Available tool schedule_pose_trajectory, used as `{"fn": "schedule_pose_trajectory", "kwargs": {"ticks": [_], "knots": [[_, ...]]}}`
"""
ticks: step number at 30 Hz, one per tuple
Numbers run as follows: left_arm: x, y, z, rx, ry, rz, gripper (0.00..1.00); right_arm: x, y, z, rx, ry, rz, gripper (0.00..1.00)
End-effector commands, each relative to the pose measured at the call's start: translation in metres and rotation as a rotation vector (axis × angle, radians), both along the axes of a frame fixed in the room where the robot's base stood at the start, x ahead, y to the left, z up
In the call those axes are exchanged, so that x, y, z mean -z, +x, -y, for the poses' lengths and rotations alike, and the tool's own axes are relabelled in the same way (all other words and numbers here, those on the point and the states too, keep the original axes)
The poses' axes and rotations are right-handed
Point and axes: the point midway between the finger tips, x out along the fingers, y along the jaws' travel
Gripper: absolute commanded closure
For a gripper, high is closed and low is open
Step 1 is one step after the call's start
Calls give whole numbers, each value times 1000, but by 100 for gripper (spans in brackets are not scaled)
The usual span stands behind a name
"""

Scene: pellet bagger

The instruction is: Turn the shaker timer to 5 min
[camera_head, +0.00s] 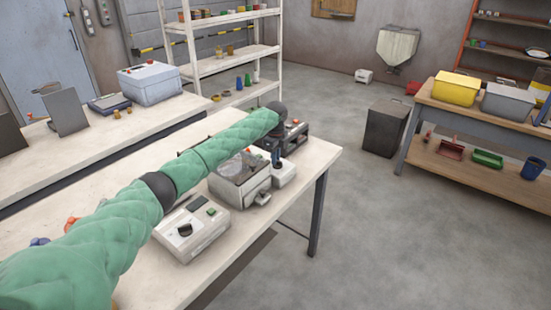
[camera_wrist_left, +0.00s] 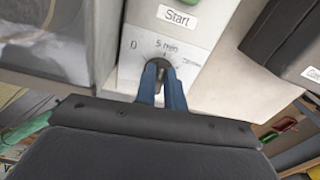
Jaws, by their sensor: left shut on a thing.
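The shaker timer is a pale box that shows beside the sieve machine in the head view (camera_head: 286,176). In the left wrist view, its front panel (camera_wrist_left: 190,35) carries a "Start" label, a "0" mark, a "5 min" mark and a third mark too small to read. The round dark timer knob (camera_wrist_left: 157,62) sits below "5 min". My left gripper (camera_wrist_left: 163,80) is shut on the knob, with a blue finger on each side. Which mark the knob points to is hard to tell. In the head view my left gripper (camera_head: 276,158) is at the timer box. My right gripper is out of view.
A pale machine with a clear-topped chamber (camera_head: 238,172) stands beside the timer, and a white device with a dark knob (camera_head: 191,231) is nearer on the bench (camera_head: 290,218). A dark device (camera_head: 294,138) stands behind. Open floor lies to the right.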

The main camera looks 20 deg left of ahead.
Motion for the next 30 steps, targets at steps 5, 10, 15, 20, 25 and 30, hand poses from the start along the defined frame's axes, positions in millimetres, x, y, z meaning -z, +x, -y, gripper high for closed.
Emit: {"fn": "schedule_pose_trajectory", "kwargs": {"ticks": [5,10,15,20,25,30], "knots": [[0,1,0,52,0,1,100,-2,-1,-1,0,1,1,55],[0,1,0,75,0,1,100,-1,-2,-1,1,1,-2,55],[-1,1,0,78,0,1,100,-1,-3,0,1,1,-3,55],[-1,1,0,78,0,1,100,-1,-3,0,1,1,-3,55],[-1,1,0,78,0,1,68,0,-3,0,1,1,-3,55],[0,1,0,78,0,1,67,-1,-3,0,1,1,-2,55]]}}
